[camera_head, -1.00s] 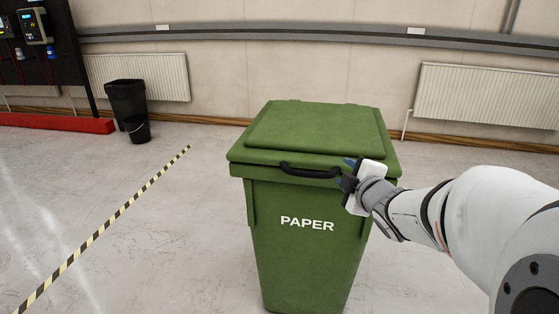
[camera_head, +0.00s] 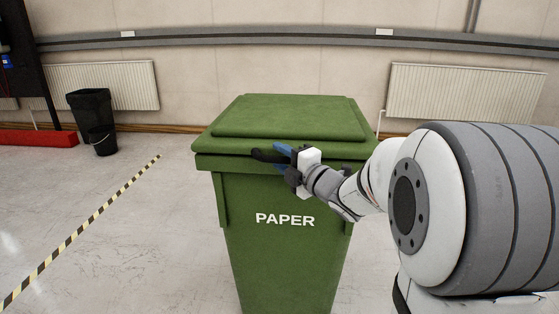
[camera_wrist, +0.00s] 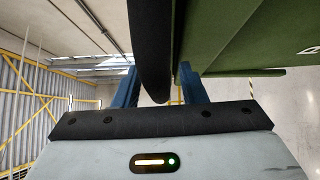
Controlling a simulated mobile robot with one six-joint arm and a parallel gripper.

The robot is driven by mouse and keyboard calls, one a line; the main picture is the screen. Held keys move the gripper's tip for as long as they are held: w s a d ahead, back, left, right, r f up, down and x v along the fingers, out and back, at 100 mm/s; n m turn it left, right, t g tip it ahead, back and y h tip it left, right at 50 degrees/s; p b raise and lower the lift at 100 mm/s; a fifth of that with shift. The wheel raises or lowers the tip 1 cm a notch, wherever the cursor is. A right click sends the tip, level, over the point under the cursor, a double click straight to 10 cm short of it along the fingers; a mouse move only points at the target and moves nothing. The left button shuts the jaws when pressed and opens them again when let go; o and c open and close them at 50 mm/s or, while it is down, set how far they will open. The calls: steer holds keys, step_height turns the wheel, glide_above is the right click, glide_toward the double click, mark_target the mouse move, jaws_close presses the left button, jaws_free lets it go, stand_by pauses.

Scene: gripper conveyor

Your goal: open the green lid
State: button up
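The green lid (camera_head: 290,118) lies closed on a green bin (camera_head: 280,270) marked PAPER, in the middle of the head view. A black handle (camera_head: 266,156) is on the lid's front edge. My gripper (camera_head: 284,156) is at this handle, its blue fingers on either side of it. In the wrist view the dark handle (camera_wrist: 152,45) runs between the two spread fingers of my gripper (camera_wrist: 160,86). The fingers look open around the handle; firm contact is not clear. My gripper and arm hide the right part of the handle and bin front.
A black waste bin (camera_head: 91,112) with a small bucket (camera_head: 102,141) stands back left. Radiators (camera_head: 465,95) are on the back wall. A striped floor line (camera_head: 85,227) runs left of the green bin. The floor there is clear.

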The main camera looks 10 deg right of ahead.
steer(key=shift+w+a, duration=0.15)
steer(key=shift+w, duration=0.2)
steer(key=shift+c, duration=0.5)
steer(key=shift+r, duration=0.1)
jaws_close()
